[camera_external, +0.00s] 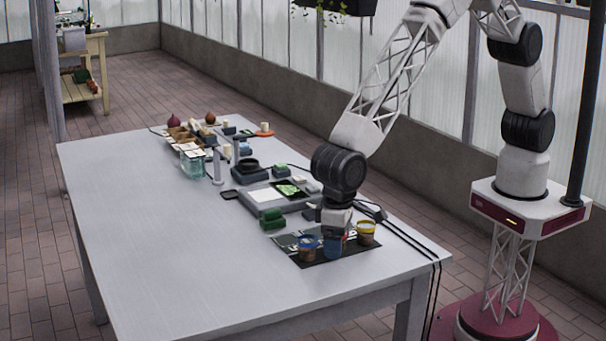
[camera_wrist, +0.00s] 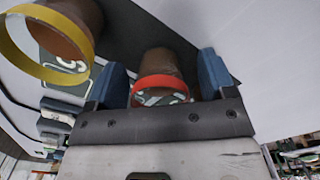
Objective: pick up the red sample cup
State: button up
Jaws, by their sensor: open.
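The red sample cup (camera_wrist: 160,82), brown with a red rim, shows in the wrist view between the two blue fingers of my gripper (camera_wrist: 161,72). The fingers are apart, one on each side of the cup; I cannot tell whether either touches it. In the external view my gripper (camera_external: 333,244) points down at the dark mat (camera_external: 322,260) near the table's front right, and hides the red cup. A yellow-rimmed cup (camera_external: 366,233) stands just right of the gripper, and a blue-rimmed cup (camera_external: 308,247) just left. The yellow-rimmed cup (camera_wrist: 52,38) is also upper left in the wrist view.
A green block (camera_external: 271,219) and a flat grey device (camera_external: 265,198) lie behind the mat. Black cables (camera_external: 405,238) run off the table's right edge. A glass container (camera_external: 192,163) and small items stand farther back. The table's left side (camera_external: 150,220) is clear.

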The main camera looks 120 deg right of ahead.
jog(key=c, duration=1)
jog(key=shift+r, duration=5)
jog(key=shift+d, duration=0.1)
jog(key=w+d, duration=0.1)
jog(key=d, duration=0.9)
jog(key=w+d, duration=0.1)
jog(key=d, duration=0.9)
jog(key=w+d, duration=0.2)
jog(key=d, duration=0.7)
jog(key=shift+d+r, duration=0.2)
jog(key=shift+d, duration=0.2)
